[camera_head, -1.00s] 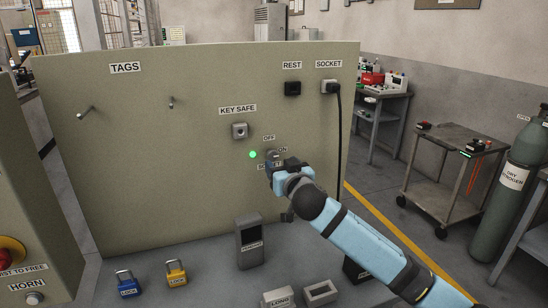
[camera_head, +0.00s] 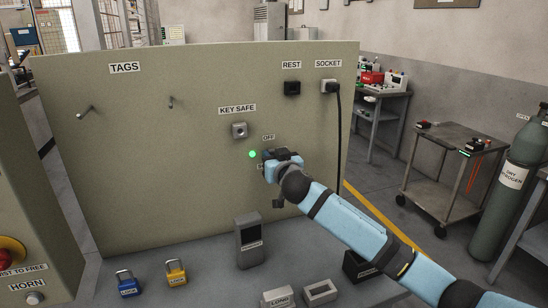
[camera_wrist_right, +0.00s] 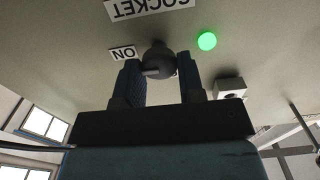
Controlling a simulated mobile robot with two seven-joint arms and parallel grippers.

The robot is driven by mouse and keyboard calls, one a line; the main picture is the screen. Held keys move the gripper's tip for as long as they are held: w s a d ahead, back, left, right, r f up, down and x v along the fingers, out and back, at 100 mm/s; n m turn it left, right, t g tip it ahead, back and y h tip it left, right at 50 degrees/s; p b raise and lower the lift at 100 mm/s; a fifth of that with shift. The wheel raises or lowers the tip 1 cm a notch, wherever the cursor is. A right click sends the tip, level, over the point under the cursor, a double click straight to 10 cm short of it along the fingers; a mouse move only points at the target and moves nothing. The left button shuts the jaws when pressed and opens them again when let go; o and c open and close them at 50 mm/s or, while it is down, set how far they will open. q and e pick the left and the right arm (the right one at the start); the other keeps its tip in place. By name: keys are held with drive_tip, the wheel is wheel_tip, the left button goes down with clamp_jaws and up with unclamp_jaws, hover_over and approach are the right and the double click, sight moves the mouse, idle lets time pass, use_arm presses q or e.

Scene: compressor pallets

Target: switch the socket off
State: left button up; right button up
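The socket switch is a dark round knob (camera_wrist_right: 158,60) on the beige panel, beside the ON label (camera_wrist_right: 123,53) in the right wrist view. The lamp (camera_head: 252,154) beside the switch is lit green, and it also shows in the right wrist view (camera_wrist_right: 207,41). My right gripper (camera_head: 268,154) is at the switch and hides most of it in the head view. In the wrist view its two fingers stand apart, with the knob between their tips; firm contact cannot be made out. The OFF label (camera_head: 268,137) is above the gripper. My left gripper is out of view.
The key safe (camera_head: 239,130) is above left of the switch. A black plug with its cable (camera_head: 330,87) sits in the socket at upper right. Below are a blue padlock (camera_head: 127,283), a yellow padlock (camera_head: 176,272) and a grey holder (camera_head: 249,241) on the bench.

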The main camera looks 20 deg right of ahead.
use_arm(q)
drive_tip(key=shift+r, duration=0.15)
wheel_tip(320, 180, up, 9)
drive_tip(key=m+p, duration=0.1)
drive_tip(key=p, duration=0.9)
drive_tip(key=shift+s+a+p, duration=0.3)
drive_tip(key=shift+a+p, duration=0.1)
use_arm(e)
drive_tip(key=shift+a+f+n, duration=0.1)
drive_tip(key=shift+n, duration=4.35)
drive_tip(key=shift+a+n, duration=0.1)
drive_tip(key=shift+n, duration=4.35)
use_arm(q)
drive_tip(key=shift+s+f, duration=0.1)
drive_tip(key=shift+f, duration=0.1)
